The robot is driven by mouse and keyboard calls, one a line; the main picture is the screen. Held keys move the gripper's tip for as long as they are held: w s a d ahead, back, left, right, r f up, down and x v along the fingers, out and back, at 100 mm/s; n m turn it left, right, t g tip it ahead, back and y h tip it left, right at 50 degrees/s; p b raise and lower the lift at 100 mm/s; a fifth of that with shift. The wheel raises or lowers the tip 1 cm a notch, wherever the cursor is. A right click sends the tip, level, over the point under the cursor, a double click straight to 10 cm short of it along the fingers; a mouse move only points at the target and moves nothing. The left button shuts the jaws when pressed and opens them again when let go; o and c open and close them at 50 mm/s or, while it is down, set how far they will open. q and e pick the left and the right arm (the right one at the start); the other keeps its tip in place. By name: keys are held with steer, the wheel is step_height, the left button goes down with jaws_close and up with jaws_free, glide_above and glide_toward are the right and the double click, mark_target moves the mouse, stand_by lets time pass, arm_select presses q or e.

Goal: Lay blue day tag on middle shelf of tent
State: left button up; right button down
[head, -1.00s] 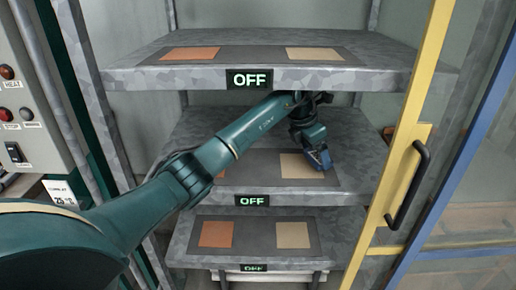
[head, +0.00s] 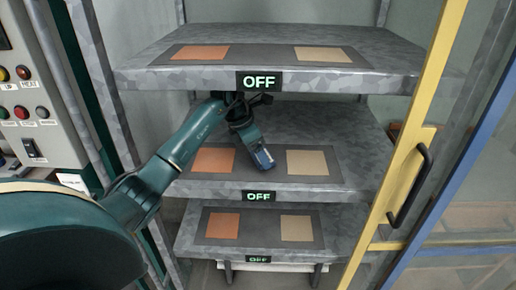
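My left arm reaches in from the left, under the top shelf. Its gripper (head: 258,150) is over the middle shelf (head: 350,128), between the orange square (head: 213,160) and the tan square (head: 307,162) on the dark mat. A small blue piece, which looks like the blue day tag (head: 264,160), shows at the fingertips; the gripper appears shut on it. The fingers are small and partly hidden, and I cannot tell whether the tag touches the mat. The tan square is bare. My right gripper is not in view.
The top shelf (head: 385,45) and bottom shelf (head: 350,232) also bear orange and tan squares. Each shelf has an OFF sign. A yellow-framed door with a black handle (head: 409,185) stands open at right. A control panel (head: 30,105) is at left.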

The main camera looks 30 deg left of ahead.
arm_select(q)
steer(key=shift+w+f, duration=0.1)
steer(key=shift+f, duration=0.05)
steer(key=shift+f, duration=0.1)
steer(key=o, duration=0.5)
steer(key=shift+f, duration=0.1)
steer(key=o, duration=0.5)
steer(key=shift+c, duration=0.2)
